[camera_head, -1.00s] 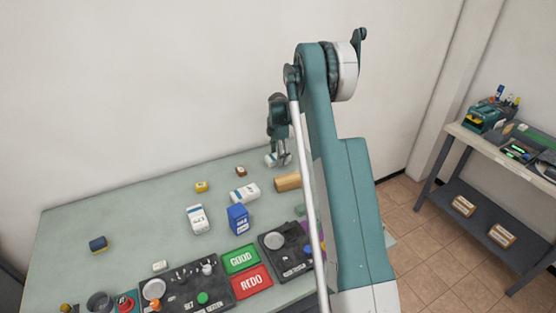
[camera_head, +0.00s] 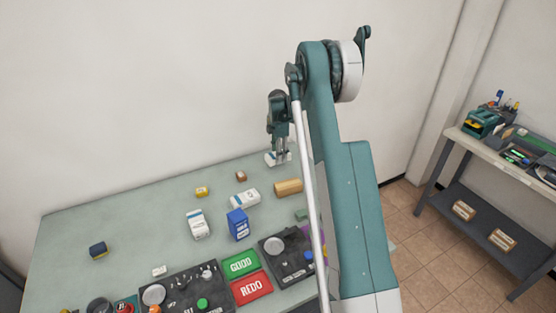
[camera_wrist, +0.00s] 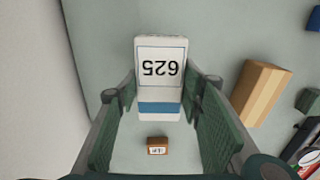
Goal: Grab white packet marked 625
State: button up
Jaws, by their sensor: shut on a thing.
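The white packet marked 625 (camera_wrist: 160,62) has a blue band and sits between my gripper's fingers. Its number reads upside down in the wrist view. In the head view the packet (camera_head: 271,159) is a small white shape at the back of the table. My gripper (camera_wrist: 160,95) is shut on the packet, with one green finger pad on each side. In the head view my gripper (camera_head: 279,158) points down at the table's back edge. The packet appears to be held just above the tabletop.
A wooden block (camera_head: 288,187) and a small brown block (camera_head: 241,176) are close by. Green GOOD and red REDO pads (camera_head: 252,287) lie in front. The table's left side is mostly clear.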

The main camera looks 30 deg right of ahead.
jog(key=shift+r, duration=2.95)
